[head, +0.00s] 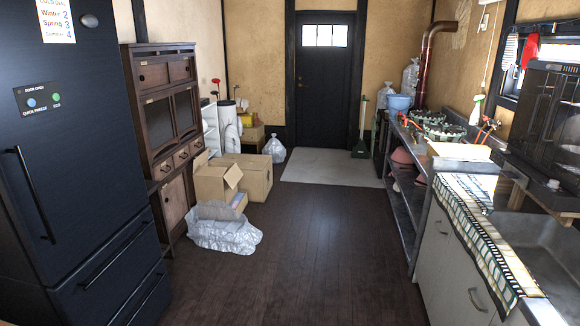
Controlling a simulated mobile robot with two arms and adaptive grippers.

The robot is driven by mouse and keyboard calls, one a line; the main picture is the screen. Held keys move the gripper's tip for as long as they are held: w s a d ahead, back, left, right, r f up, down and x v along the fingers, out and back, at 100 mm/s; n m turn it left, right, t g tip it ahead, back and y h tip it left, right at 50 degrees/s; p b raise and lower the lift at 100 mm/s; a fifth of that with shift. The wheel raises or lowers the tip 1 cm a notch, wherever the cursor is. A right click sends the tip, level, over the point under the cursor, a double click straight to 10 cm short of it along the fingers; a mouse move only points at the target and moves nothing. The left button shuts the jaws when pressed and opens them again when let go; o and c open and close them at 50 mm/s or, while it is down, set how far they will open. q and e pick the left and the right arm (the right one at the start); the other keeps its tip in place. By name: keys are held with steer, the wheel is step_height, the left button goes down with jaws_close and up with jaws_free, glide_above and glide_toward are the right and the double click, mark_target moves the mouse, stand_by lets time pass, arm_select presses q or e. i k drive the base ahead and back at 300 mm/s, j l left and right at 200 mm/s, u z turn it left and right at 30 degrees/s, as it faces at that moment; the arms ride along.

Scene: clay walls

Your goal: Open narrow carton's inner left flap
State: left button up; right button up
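Two cardboard cartons stand together on the floor left of the middle, beside the wooden cabinet. The nearer, narrower-looking carton (209,186) has raised flaps: one at its left back (201,159) and one at its right (233,174). Its inside is mostly hidden from here, and I cannot tell how its inner left flap lies. The wider carton (258,182) stands behind and to the right, touching or nearly touching it. Neither of my grippers is in view.
A crumpled translucent plastic bag (222,229) lies on the floor in front of the cartons. The wooden cabinet (170,150) and dark fridge (75,160) line the left. A counter with sink (540,250) lines the right. The dark floor between (310,250) is clear.

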mark_target(204, 172)
steer(key=i+z, duration=0.25)
steer(key=i, duration=3.95)
steer(key=i+u, duration=0.35)
steer(key=i+l+u, duration=0.25)
steer(key=i+u, duration=0.15)
steer(key=i+l+u, duration=1.25)
steer(key=l+u, duration=0.25)
steer(key=l, duration=0.25)
steer(key=i+l+u, duration=0.15)
steer(key=l+u, duration=0.2)
steer(key=l, duration=0.25)
steer(key=l+u, duration=0.4)
steer(key=l, duration=0.2)
